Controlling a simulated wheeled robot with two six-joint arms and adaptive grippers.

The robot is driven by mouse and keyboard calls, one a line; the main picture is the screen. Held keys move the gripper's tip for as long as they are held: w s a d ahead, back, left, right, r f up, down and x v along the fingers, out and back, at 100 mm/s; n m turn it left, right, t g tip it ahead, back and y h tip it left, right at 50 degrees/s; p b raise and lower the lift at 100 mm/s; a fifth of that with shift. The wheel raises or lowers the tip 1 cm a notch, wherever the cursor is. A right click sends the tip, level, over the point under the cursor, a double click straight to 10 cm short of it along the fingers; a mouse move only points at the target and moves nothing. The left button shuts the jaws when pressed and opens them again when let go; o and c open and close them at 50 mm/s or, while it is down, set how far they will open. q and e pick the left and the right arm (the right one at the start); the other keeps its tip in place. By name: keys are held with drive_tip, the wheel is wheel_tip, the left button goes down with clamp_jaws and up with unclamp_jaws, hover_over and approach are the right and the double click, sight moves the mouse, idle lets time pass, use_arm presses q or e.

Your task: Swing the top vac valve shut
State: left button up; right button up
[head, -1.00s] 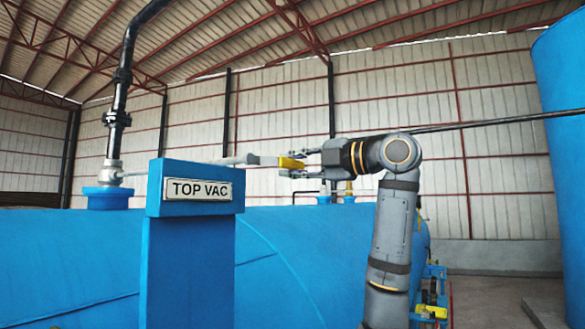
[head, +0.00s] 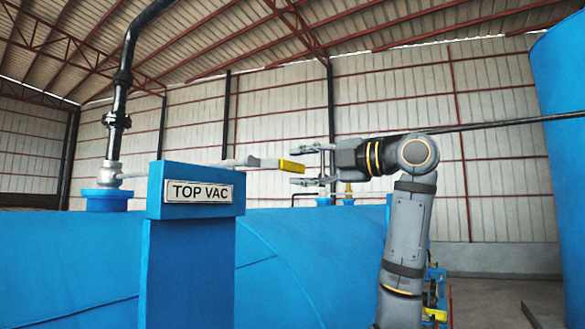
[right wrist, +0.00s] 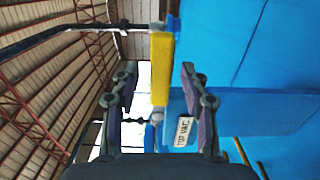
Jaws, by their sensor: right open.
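The top vac valve handle (head: 255,162) is a grey lever with a yellow end, reaching right from behind the blue post with the TOP VAC sign (head: 198,191). The valve body (head: 109,172) sits at the foot of a black pipe on the left. My right gripper (head: 306,165) is open just right of the yellow end, with its fingers pointing left. In the right wrist view the yellow end (right wrist: 161,70) lies between the spread fingers (right wrist: 158,98), and no contact shows. My left gripper is not in view.
The large blue vessel (head: 290,260) fills the lower part of the head view. A black pipe (head: 118,78) rises at the left. A long dark bar (head: 500,122) runs behind my right arm. A blue tank (head: 562,120) stands at the far right.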

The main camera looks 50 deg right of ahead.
drive_tip(key=s, duration=0.9)
drive_tip(key=shift+s+d, duration=0.2)
drive_tip(key=shift+d, duration=0.15)
drive_tip(key=shift+s+d, duration=0.1)
drive_tip(key=shift+s, duration=0.05)
